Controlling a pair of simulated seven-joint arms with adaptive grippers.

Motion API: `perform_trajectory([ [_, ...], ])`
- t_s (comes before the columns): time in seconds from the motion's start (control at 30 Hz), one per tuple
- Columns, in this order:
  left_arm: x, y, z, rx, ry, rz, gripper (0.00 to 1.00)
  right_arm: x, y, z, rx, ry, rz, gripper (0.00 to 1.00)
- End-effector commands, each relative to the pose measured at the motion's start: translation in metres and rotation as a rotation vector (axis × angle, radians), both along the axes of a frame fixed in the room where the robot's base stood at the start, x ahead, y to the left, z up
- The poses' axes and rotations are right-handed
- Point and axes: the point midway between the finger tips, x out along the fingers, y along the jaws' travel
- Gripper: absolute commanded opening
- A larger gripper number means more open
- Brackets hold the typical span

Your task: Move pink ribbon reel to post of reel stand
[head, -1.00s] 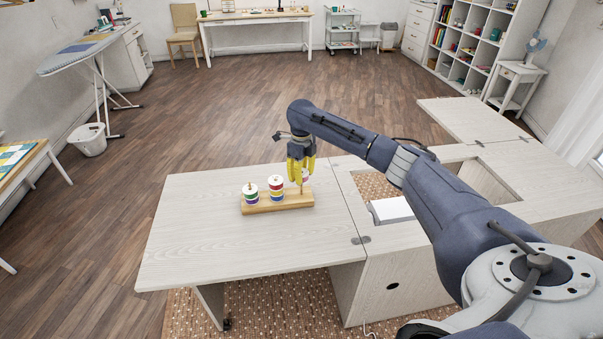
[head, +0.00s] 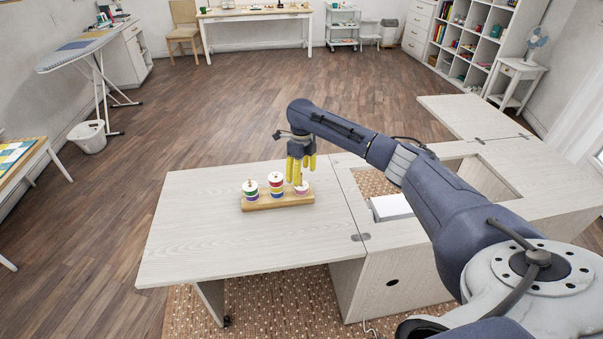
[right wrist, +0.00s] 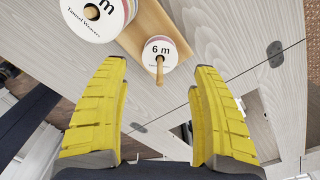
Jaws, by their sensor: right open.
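The pink ribbon reel (head: 302,188) sits low at the right end of the wooden reel stand (head: 265,203), around that end's post. In the right wrist view the reel (right wrist: 165,51) shows a white face marked "6 m", with the post tip (right wrist: 159,75) coming out through it. My right gripper (head: 301,183) is open and empty just above the reel; its yellow fingers (right wrist: 160,120) are apart from the reel in the wrist view. Two other stacks of reels stand on the stand, a left one (head: 250,189) and a taller middle one (head: 276,184). My left gripper is not in view.
The stand rests on a pale wooden cabinet leaf (head: 220,243) with free room to its left and front. To the right is the cabinet's opening with a white machine bed or plate (head: 391,207) in it.

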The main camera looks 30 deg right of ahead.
Motion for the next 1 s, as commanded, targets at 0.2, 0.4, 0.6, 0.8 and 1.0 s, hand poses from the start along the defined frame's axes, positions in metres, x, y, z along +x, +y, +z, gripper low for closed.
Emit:
perform_trajectory([
  [0.2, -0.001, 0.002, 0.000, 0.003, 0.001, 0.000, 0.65, 0.001, 0.000, 0.006, 0.001, -0.002, 0.000, 0.65],
  [0.4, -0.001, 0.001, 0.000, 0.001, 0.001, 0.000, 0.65, 0.001, -0.001, 0.034, -0.002, -0.004, 0.001, 0.65],
  [0.6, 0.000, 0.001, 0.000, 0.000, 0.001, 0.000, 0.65, 0.001, -0.001, 0.070, -0.001, -0.003, 0.000, 0.65],
  [0.8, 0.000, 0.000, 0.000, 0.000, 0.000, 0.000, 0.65, 0.001, 0.000, 0.099, 0.000, -0.002, 0.001, 0.65],
  [1.0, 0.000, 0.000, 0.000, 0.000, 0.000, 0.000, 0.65, 0.000, 0.000, 0.115, -0.001, 0.000, 0.000, 0.65],
])
